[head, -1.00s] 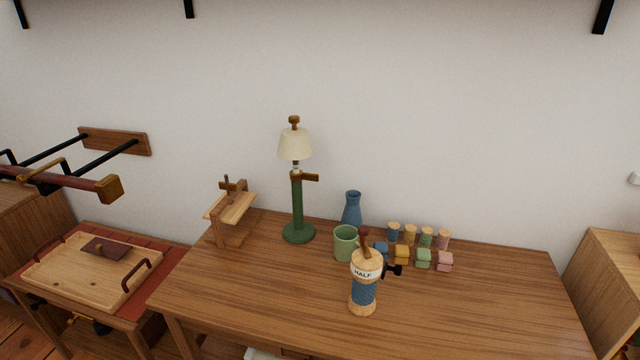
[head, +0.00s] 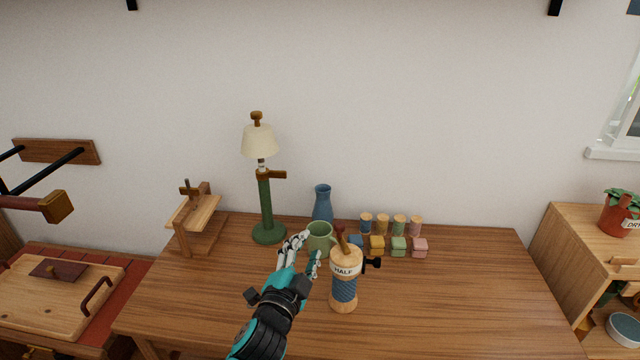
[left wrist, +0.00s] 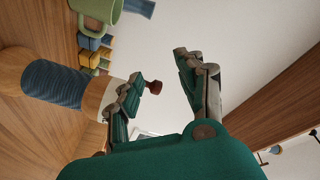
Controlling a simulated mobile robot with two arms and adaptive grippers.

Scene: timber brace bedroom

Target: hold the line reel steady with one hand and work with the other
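The line reel (head: 343,288) stands upright on the wooden table, with blue line wound round its middle, a pale "HALF" band, a brown handle on top and a black knob on its right side. My left gripper (head: 306,251) is just left of the reel's upper part, its fingers apart and nothing between them. In the left wrist view the reel (left wrist: 62,84) lies sideways at the left, and one finger of the open gripper (left wrist: 162,78) overlaps its pale band. I cannot tell whether they touch. My right gripper is not in view.
A green mug (head: 320,239) stands close behind the left gripper, with a blue vase (head: 322,204) behind it. Several coloured blocks and spools (head: 398,244) are behind the reel. A green lamp (head: 266,205) and wooden stand (head: 195,215) are farther left. The table's right front (head: 460,305) is clear.

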